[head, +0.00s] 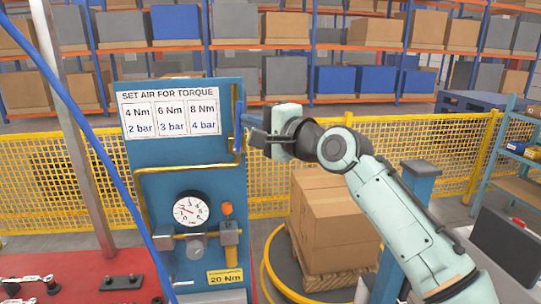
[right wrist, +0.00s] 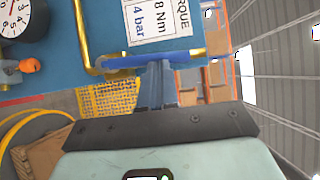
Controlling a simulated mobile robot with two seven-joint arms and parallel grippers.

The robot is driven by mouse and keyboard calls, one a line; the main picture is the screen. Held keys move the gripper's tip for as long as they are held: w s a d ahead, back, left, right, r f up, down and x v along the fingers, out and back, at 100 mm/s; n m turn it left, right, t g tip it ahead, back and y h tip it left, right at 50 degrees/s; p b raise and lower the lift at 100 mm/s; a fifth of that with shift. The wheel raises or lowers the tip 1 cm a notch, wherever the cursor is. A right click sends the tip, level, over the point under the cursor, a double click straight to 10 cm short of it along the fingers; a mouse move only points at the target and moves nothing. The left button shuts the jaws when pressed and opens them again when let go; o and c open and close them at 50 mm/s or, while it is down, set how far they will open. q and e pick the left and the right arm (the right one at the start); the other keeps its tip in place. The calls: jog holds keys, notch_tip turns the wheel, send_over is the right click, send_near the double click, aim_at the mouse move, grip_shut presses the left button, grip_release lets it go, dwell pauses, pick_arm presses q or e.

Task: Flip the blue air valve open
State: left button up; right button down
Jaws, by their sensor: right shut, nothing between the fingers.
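The blue valve lever (head: 239,112) is at the upper right edge of the blue panel (head: 180,172), on the brass pipe (head: 235,150). In the right wrist view the lever (right wrist: 150,59) lies along the pipe's run. My right gripper (head: 246,125) comes from the right, with its fingertips at the lever. In the right wrist view its fingers (right wrist: 158,70) are together with nothing between them, right beside the lever. I cannot tell whether they touch it. My left gripper is not in view.
The panel also carries a torque chart (head: 170,113), a round gauge (head: 191,209) and an orange knob (head: 227,209). A blue hose (head: 90,135) crosses at the left. Stacked cartons (head: 335,218) stand behind my right arm. A yellow mesh fence (head: 65,180) runs behind.

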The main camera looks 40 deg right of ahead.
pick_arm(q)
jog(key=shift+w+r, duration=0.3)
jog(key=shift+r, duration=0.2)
pick_arm(e)
jog(key=shift+w+a, duration=0.1)
jog(key=shift+w, duration=0.05)
